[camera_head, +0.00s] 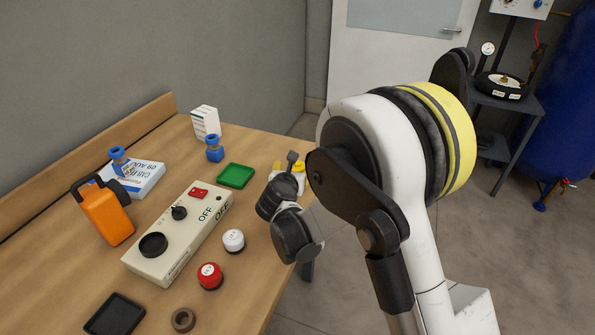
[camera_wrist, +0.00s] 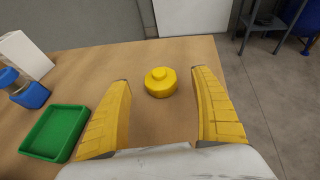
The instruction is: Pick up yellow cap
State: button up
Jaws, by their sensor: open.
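The yellow cap (camera_wrist: 160,83) is a round, stepped piece lying on the wooden table. In the wrist view it sits ahead, between the lines of my two fingers and a little nearer the right one. My gripper (camera_wrist: 162,90) has yellow ribbed fingers that are spread wide and empty. I cannot tell how high the fingers are above the table. In the head view my arm covers most of the gripper, and only a bit of yellow (camera_head: 299,168) shows behind the wrist; I cannot tell cap from finger there.
A green tray (camera_wrist: 56,132) lies left of my gripper, with a blue-based bottle (camera_wrist: 28,92) and white box (camera_wrist: 24,55) beyond. The control box (camera_head: 180,232), white cap (camera_head: 234,240) and red cap (camera_head: 210,275) stand nearer in the head view. The table's right edge is close.

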aim_at(297, 163)
jog(key=b+x, duration=0.2)
jog(key=x, duration=0.2)
jog(key=shift+w+f, duration=0.1)
jog(key=shift+f, duration=0.05)
jog(key=shift+w, duration=0.25)
jog(key=c, duration=1.3)
jog(key=shift+r, duration=0.2)
